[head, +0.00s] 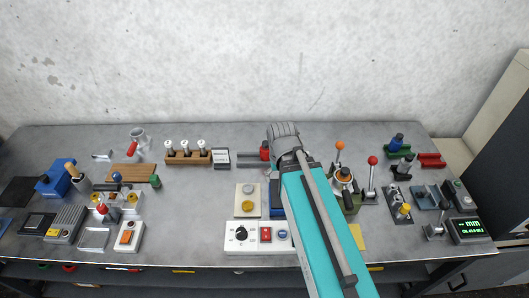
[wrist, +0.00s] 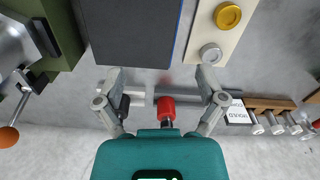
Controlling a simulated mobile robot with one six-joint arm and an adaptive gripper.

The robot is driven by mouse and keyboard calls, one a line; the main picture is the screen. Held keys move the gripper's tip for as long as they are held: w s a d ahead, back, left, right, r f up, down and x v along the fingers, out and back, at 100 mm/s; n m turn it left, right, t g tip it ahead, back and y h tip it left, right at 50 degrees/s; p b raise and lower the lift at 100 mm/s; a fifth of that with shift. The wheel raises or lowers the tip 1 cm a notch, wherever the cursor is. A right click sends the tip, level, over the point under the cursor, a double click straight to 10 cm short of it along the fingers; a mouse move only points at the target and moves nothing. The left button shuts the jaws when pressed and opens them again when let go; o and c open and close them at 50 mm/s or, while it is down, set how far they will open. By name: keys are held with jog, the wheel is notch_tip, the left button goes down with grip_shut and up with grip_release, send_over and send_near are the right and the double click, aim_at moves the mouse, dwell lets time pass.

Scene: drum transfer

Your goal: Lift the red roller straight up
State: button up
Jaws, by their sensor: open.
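The red roller (wrist: 166,107) shows in the wrist view between my fingers, nearer the picture's lower part, with a dark end below it. It seems to sit at a grey bar (wrist: 222,99) that runs to its right. In the head view only a bit of the red roller (head: 264,149) shows, just left of the end of my arm. My gripper (wrist: 161,78) is open, with one finger on each side of the roller and clear gaps between. I cannot tell the height of the fingertips over the roller.
A wooden block with several white-topped pieces (head: 188,157) and a small sign (head: 221,158) stand left of the roller. A dark plate (wrist: 130,35) and a panel with a yellow button (wrist: 228,16) lie close by. Levers with orange (head: 340,146) and red knobs (head: 372,160) rise on the right.

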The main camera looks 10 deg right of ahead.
jog(key=w+r+m+p, duration=0.2)
jog(key=w+m, duration=0.5)
jog(key=w, duration=0.3)
jog(key=r+m+p, duration=0.1)
jog(key=r+m, duration=0.1)
jog(key=m, duration=0.8)
send_over(266, 148)
jog(key=w, duration=0.2)
jog(key=shift+s+d+f, duration=0.1)
jog(key=shift+s+f, duration=0.15)
jog(key=shift+f, duration=0.15)
notch_tip(266, 148, down, 8)
jog(key=b, duration=0.8)
jog(key=shift+f, duration=0.2)
jog(key=shift+w+f+b, duration=0.15)
jog(key=shift+f+b, duration=2.45)
jog(key=shift+b, duration=0.2)
jog(key=c, duration=1.3)
